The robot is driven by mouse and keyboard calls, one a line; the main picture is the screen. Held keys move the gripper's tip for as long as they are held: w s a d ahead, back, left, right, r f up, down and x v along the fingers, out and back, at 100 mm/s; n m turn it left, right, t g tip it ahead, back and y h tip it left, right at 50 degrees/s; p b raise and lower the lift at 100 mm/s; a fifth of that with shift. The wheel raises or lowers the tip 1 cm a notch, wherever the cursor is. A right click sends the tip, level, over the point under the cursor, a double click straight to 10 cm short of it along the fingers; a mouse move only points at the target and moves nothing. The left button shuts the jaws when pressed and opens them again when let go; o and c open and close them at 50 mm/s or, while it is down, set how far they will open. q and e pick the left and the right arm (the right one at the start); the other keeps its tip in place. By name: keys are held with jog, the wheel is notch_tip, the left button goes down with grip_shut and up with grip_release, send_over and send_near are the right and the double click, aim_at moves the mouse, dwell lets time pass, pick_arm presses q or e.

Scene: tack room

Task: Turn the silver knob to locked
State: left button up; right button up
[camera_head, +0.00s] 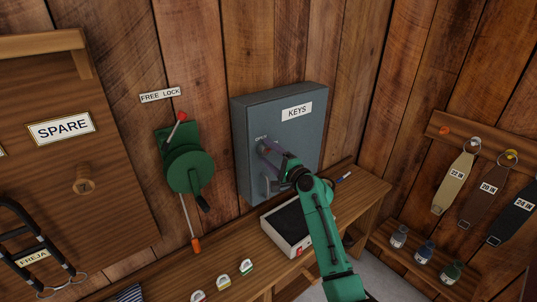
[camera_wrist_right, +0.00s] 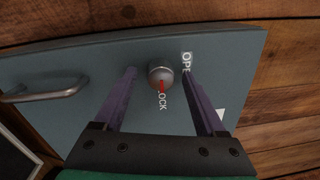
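The silver knob (camera_wrist_right: 160,72) is on the front of the grey key cabinet (camera_head: 300,130). A red mark on the knob faces the partly hidden LOCK label (camera_wrist_right: 163,101); the OPEN label (camera_wrist_right: 187,60) is to its upper right. My right gripper (camera_head: 268,150) is at the cabinet door. In the right wrist view its two purple fingers stand open on either side of the knob, with a visible gap on each side. In the head view the gripper covers most of the knob. My left gripper is not in view.
A bar handle (camera_wrist_right: 40,93) is on the cabinet door near the knob. Below is a bench with a black-topped box (camera_head: 287,225). A green crank device (camera_head: 188,165) hangs left of the cabinet. Straps (camera_head: 455,182) hang on the right wall.

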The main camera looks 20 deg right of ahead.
jog(key=b+v, duration=0.4)
jog(key=v, duration=1)
jog(key=shift+s, duration=0.3)
